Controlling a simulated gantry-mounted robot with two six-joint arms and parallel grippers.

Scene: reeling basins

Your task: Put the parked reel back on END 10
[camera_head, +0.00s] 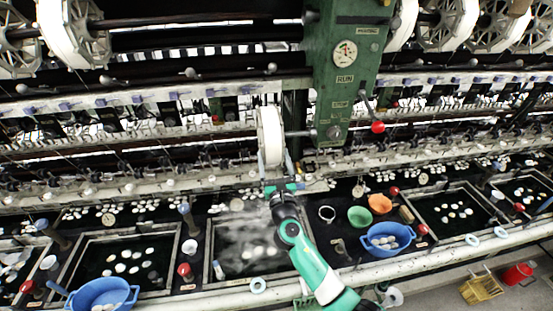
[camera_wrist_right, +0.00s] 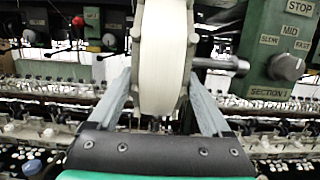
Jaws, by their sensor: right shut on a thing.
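The white reel (camera_head: 271,136) is upright above the middle basin in the head view. My right gripper (camera_head: 276,170) is shut on it from below, one finger on each side. In the right wrist view the reel (camera_wrist_right: 162,60) fills the middle, between the fingers of my right gripper (camera_wrist_right: 160,95). A short grey shaft (camera_head: 306,133) sticks out from the green gearbox (camera_head: 346,70) toward the reel's right side. I cannot tell whether the shaft touches the reel. My left gripper is not in view. I cannot read an END 10 label.
Other white reels (camera_head: 70,30) sit on the upper shaft at left and right. A red-knobbed lever (camera_head: 378,126) hangs from the gearbox.

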